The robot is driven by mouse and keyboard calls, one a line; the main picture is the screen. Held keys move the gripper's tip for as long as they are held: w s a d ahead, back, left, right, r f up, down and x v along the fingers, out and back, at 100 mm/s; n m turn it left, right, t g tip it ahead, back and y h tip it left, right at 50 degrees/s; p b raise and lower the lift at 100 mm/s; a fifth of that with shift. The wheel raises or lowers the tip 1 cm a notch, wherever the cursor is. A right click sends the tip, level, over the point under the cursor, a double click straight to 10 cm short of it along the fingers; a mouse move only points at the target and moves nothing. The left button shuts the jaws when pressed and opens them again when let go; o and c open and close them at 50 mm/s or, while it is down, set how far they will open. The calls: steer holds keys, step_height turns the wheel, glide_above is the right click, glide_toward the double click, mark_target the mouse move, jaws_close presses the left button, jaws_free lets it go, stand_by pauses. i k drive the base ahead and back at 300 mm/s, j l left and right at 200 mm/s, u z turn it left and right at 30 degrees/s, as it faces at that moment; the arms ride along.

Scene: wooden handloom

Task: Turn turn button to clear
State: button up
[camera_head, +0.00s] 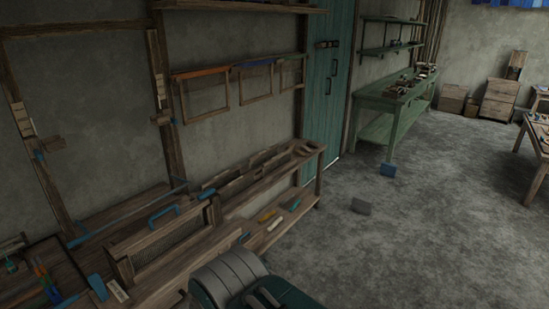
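I cannot make out the turn button for certain. The wooden loom (160,240) fills the left side, with a blue handle (163,214) on a framed part. At the bottom edge, a grey rounded part and dark finger-like shapes (265,298) seem to be mine. No opening between fingers can be read, and nothing there touches the loom.
A low wooden shelf (317,153) runs along the wall beside a teal door (328,100). A green workbench (397,92) stands farther back.

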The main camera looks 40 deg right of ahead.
mark_target(201, 197)
steer(key=i+l+z, duration=0.2)
steer(key=l, duration=0.3)
steer(key=i+l+z, duration=0.15)
steer(key=l, duration=0.35)
steer(key=i+l+z, duration=0.2)
steer(key=l, duration=0.3)
steer(key=i+l+z, duration=0.15)
steer(key=i+l, duration=0.25)
